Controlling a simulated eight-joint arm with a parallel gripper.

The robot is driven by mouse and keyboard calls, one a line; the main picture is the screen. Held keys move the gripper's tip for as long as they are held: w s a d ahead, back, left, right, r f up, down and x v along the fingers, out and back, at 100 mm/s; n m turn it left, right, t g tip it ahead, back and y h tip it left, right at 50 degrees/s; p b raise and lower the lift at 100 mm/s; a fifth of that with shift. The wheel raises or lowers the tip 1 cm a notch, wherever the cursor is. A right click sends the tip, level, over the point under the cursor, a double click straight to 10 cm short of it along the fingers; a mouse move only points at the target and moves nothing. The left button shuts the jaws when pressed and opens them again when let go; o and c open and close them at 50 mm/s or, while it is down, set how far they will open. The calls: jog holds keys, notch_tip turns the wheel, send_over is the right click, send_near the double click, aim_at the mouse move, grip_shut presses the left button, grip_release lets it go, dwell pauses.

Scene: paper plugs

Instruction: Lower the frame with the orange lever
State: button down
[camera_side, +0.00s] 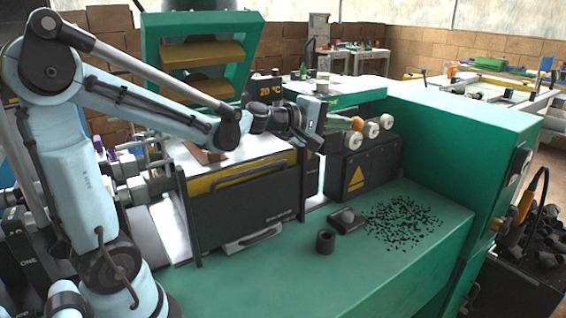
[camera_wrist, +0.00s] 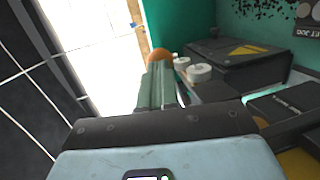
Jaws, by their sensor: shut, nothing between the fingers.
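The orange lever's round knob (camera_side: 358,123) is at the front of the dark control box, beside white knobs. In the wrist view the orange knob (camera_wrist: 160,56) shows just beyond my fingertips, partly hidden by them. My gripper (camera_side: 342,122) is shut and empty, its fingers pointing right toward the knob. In the wrist view the pale green fingers of my gripper (camera_wrist: 160,80) lie together. I cannot tell whether they touch the knob. The lever's shaft is hidden. A green frame (camera_side: 152,60) with yellow bars stands raised behind my arm.
White knobs (camera_side: 371,130) sit right beside the lever on the dark box (camera_side: 362,172) with a yellow warning triangle. A dark cylinder (camera_side: 325,241) and scattered black bits (camera_side: 402,222) lie on the green bench (camera_side: 300,285). A green housing (camera_side: 460,140) stands to the right.

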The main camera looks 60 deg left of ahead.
aim_at(353, 119)
jog(key=shift+w+d, duration=0.1)
jog(key=shift+w, duration=0.05)
dwell(0.3)
jog(key=shift+w+d, duration=0.25)
jog(key=shift+w, duration=0.45)
jog(key=shift+w+d, duration=0.2)
jog(key=shift+w, duration=0.45)
jog(key=w, duration=0.3)
jog(key=shift+w+a, duration=0.1)
jog(key=w+a+n+y, duration=0.1)
jog(key=w+a, duration=0.2)
jog(key=w, duration=0.2)
jog(key=shift+y, duration=0.4)
jog(key=shift+w+a, duration=0.1)
jog(key=shift+w, duration=0.15)
